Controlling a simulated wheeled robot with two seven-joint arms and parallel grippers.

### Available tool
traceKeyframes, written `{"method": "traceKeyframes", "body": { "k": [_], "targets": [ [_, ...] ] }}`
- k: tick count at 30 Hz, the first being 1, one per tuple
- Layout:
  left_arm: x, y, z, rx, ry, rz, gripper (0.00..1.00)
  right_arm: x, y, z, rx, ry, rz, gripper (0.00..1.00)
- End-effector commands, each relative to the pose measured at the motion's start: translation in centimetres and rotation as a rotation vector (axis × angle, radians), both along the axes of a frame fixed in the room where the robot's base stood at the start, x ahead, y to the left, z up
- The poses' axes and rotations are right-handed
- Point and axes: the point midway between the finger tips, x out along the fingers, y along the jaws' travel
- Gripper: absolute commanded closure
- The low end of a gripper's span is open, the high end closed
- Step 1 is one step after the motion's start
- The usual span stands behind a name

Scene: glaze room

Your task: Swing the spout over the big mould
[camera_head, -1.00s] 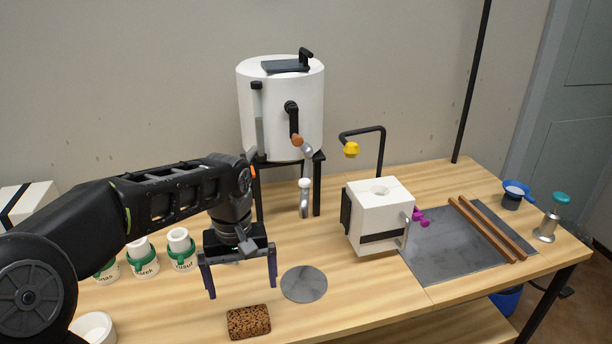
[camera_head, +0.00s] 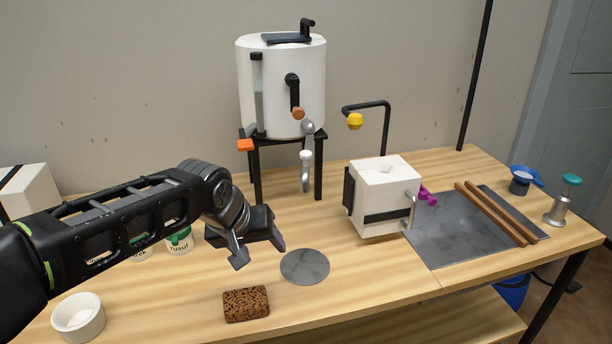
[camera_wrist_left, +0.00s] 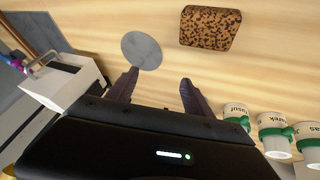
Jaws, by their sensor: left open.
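The white tank (camera_head: 281,85) stands on a black stand at the back. Its metal spout (camera_head: 305,174), with a white collar, hangs down at the stand's front right. The big mould, a white block with a black strap (camera_head: 385,198), stands to the right of the spout and apart from it. A hollow shows in its top. The mould also shows at the left of the left wrist view (camera_wrist_left: 62,84). My left gripper (camera_head: 259,252) is open and empty above the table, in front and left of the spout. In the left wrist view its fingers (camera_wrist_left: 160,88) are apart. My right gripper is out of view.
A grey disc (camera_head: 305,266) and a cork block (camera_head: 246,304) lie near my left gripper. Labelled white cups (camera_head: 179,241) stand partly behind my arm. A black bent pipe with a yellow end (camera_head: 355,121) rises behind the mould. A slate with wooden sticks (camera_head: 496,214) lies right.

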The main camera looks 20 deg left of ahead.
Motion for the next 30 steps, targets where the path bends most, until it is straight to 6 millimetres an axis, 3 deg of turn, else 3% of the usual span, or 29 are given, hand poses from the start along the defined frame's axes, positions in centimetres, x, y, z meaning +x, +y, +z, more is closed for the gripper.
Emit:
{"method": "traceKeyframes", "body": {
  "k": [1,6,9,15,30],
  "targets": [
    [1.4,-0.4,-0.3,0.015,-0.136,-0.053,0.45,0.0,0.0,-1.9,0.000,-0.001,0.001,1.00],
    [5.4,-1.5,5.1,0.126,-0.604,-0.217,0.57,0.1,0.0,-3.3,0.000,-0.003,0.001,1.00],
    [6.3,-1.8,8.9,0.208,-0.812,-0.274,0.57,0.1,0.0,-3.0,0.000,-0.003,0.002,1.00],
    [6.8,-2.6,13.6,0.330,-1.040,-0.332,0.57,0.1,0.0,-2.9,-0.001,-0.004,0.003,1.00],
    [7.4,-2.6,14.2,0.353,-1.059,-0.341,0.57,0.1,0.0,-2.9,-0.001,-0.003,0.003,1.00]
  ]
}}
